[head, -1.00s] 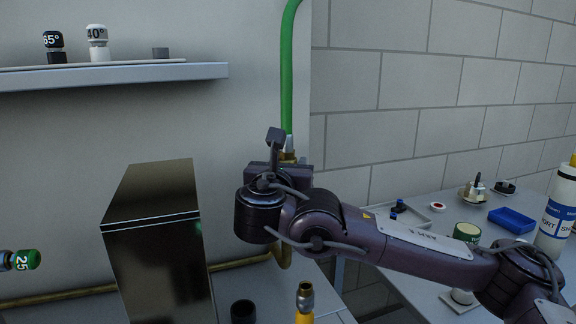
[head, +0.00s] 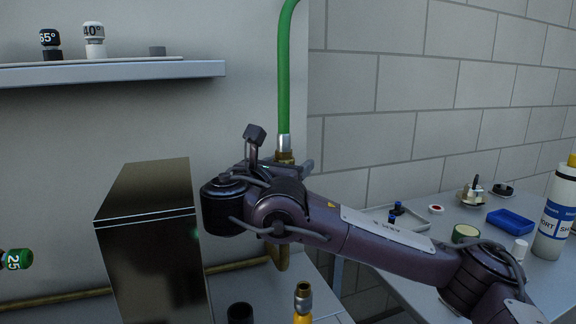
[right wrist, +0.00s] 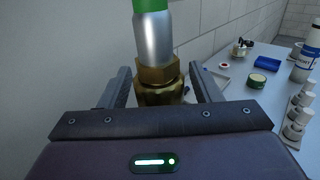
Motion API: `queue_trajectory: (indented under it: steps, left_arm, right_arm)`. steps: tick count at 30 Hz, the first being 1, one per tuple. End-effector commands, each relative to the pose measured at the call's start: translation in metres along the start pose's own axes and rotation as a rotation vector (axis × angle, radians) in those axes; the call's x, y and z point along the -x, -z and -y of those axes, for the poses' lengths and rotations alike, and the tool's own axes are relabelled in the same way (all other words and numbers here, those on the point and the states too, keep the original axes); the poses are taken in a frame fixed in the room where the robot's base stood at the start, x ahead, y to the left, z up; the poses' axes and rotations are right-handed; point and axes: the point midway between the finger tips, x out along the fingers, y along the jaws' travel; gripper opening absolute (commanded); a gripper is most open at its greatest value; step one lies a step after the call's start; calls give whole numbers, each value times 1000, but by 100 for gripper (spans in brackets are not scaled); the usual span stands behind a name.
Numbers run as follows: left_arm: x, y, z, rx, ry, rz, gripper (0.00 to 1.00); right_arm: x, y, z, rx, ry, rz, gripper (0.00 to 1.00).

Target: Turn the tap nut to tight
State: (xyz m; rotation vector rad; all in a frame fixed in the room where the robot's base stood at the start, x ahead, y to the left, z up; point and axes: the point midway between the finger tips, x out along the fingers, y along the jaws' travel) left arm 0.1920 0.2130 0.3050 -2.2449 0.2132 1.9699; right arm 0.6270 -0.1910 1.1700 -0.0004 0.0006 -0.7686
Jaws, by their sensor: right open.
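The brass tap nut (right wrist: 158,75) sits at the lower end of a silver hose ferrule (right wrist: 152,40), with a wider brass collar (right wrist: 160,95) just below. In the head view the brass fitting (head: 285,157) shows under the green hose (head: 286,70), partly hidden by my right arm. My right gripper (right wrist: 163,85) is open, with one finger on each side of the brass fitting. Gaps show between the fingers and the brass in the right wrist view, and nothing is gripped. My left gripper is not in view.
A dark box (head: 150,250) stands left of my right wrist. A brass pipe (head: 240,266) runs low along the wall. A yellow piece with a metal tip (head: 303,295) and a black cup (head: 240,312) stand below. The right-hand table holds a blue tray (head: 511,221) and a bottle (head: 556,215).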

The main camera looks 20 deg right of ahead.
Motion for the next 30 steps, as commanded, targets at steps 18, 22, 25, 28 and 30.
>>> queue_trajectory:
  steps: [18,22,25,28,30]
  left_arm:
    - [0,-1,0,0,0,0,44]
    - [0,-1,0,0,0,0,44]
    - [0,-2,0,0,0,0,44]
    - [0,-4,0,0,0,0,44]
    - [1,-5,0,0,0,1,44]
  right_arm:
    - [0,-64,0,-5,-1,0,58]
    - [1,-98,0,-4,-1,0,58]
    - [1,-123,0,-4,-2,0,58]
    - [1,-147,0,-3,-1,0,58]
    - [0,-162,0,-3,0,0,58]
